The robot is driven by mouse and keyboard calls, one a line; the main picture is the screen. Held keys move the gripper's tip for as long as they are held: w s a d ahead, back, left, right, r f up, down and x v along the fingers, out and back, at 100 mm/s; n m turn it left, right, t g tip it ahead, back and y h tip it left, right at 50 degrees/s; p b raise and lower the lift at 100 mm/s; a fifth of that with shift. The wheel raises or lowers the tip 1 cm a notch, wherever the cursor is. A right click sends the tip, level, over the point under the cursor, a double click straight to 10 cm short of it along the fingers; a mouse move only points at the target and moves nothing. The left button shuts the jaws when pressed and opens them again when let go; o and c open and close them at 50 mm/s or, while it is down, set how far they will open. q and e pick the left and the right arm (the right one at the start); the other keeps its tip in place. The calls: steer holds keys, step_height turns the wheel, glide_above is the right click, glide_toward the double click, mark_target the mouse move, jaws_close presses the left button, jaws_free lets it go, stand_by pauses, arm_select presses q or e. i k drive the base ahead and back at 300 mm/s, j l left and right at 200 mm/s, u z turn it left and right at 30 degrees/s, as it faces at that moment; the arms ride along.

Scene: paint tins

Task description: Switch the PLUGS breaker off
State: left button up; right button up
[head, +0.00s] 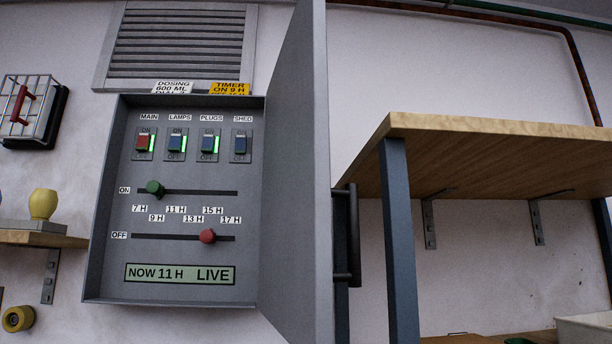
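The PLUGS breaker (208,144) is a blue switch in the grey breaker box, third from the left in the row. A green light glows beside it, with ON printed above and OFF below. The red MAIN breaker (142,143) and the blue LAMPS breaker (175,143) also have green lights lit. The blue SHED breaker (240,145) at the right end shows no green light. The display (179,274) reads NOW 11 H LIVE. Neither of my grippers is in view.
The box door (296,170) stands open on the right, with a dark handle (353,235). A green slider knob (155,188) and a red one (207,236) sit below the breakers. A wooden shelf (480,135) is at right, a smaller shelf (40,239) at left.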

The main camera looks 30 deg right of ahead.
mark_target(208, 147)
steer(key=k+l, duration=0.1)
steer(key=l, duration=0.4)
steer(key=k+l, duration=0.1)
steer(key=l, duration=0.45)
steer(key=k+l+u, duration=0.1)
steer(key=l, duration=0.4)
steer(key=k+j, duration=0.15)
steer(key=j, duration=0.3)
steer(key=j+z, duration=0.25)
steer(key=j, duration=0.35)
steer(key=k+j+z, duration=0.25)
steer(key=j, duration=0.3)
steer(key=i+j+u, duration=0.1)
steer(key=j+u, duration=0.15)
steer(key=j, duration=0.2)
steer(key=i+j+u, duration=0.1)
steer(key=j+u, duration=0.2)
steer(key=j, duration=0.15)
steer(key=i+j+u, duration=0.25)
steer(key=j, duration=0.15)
steer(key=k, duration=0.1)
